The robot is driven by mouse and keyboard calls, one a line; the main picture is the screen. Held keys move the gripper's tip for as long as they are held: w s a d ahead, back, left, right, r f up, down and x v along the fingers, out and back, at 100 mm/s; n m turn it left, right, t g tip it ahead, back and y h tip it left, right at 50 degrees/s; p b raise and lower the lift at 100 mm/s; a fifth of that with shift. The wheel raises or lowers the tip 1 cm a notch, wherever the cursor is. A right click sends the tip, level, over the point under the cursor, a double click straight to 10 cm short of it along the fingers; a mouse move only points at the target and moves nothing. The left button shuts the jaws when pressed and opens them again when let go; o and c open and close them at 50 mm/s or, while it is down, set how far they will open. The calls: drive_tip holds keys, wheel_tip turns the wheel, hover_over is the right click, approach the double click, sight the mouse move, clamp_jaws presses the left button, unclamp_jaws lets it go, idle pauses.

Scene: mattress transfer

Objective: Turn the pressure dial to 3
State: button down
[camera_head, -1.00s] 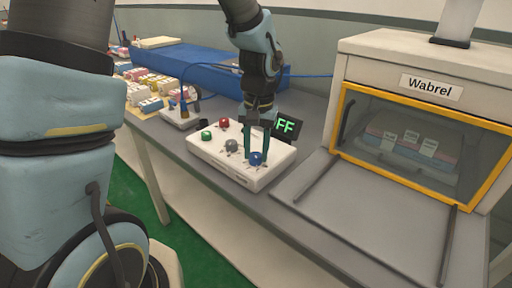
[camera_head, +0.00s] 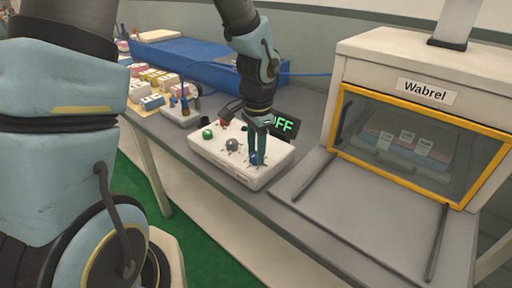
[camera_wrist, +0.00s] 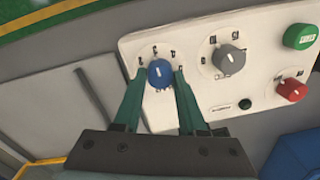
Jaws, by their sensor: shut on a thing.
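The white control panel (camera_head: 225,160) lies on the grey bench and carries a blue dial (camera_wrist: 160,74), a grey dial (camera_wrist: 229,60), a green button (camera_wrist: 300,36) and a red button (camera_wrist: 291,90). My gripper (camera_head: 257,160) reaches down from above with its green fingers on the blue dial. In the wrist view my gripper (camera_wrist: 161,72) has one fingertip on each side of this dial. The white pointer line on the blue dial points roughly up in that view. In the head view the fingers partly hide the blue dial.
A dark display (camera_head: 285,126) with green letters stands behind the panel, partly hidden by my gripper. A blue mattress-like block (camera_head: 195,63) and several small boxes (camera_head: 147,85) lie farther back.

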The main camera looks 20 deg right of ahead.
drive_tip(key=shift+m, duration=0.3)
idle(0.4)
drive_tip(key=shift+c, duration=2.3)
unclamp_jaws()
wheel_tip(320, 180, up, 11)
drive_tip(key=shift+s+b, duration=0.2)
drive_tip(key=shift+b, duration=0.25)
drive_tip(key=shift+f, duration=0.1)
drive_tip(key=a+f+n, duration=0.2)
drive_tip(key=a+n, duration=0.5)
drive_tip(key=a, duration=0.5)
drive_tip(key=w+a+f+n+t, duration=0.1)
drive_tip(key=a+f+n, duration=0.1)
drive_tip(key=a+n, duration=0.6)
drive_tip(key=a, duration=0.5)
drive_tip(key=shift+w+a+f, duration=0.15)
drive_tip(key=shift+w+a, duration=0.1)
drive_tip(key=shift+a, duration=0.05)
